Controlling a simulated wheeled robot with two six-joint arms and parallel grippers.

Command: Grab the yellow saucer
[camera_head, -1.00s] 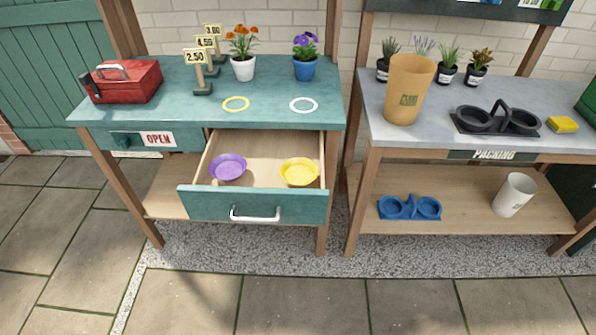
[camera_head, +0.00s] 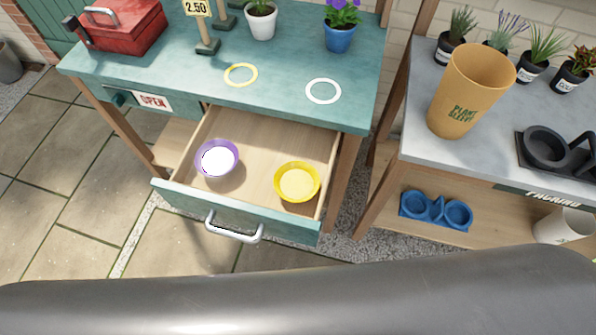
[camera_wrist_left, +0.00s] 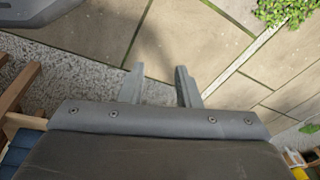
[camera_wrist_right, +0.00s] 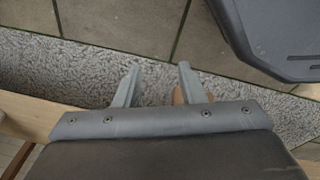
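The yellow saucer (camera_head: 297,183) lies in the open drawer (camera_head: 262,150) of the teal bench, at its right side near the drawer front. A purple saucer (camera_head: 217,159) lies to its left in the same drawer. Neither gripper shows in the head view. In the left wrist view my left gripper (camera_wrist_left: 160,82) is open and empty over paving and gravel. In the right wrist view my right gripper (camera_wrist_right: 159,82) is open and empty over gravel. No saucer is seen in either wrist view.
A yellow ring (camera_head: 241,75) and a white ring (camera_head: 323,91) mark the teal benchtop. Potted flowers (camera_head: 340,28) and a red toolbox (camera_head: 118,25) stand on it. The drawer handle (camera_head: 234,231) sticks out in front. An orange plant sleeve (camera_head: 468,95) stands on the grey bench.

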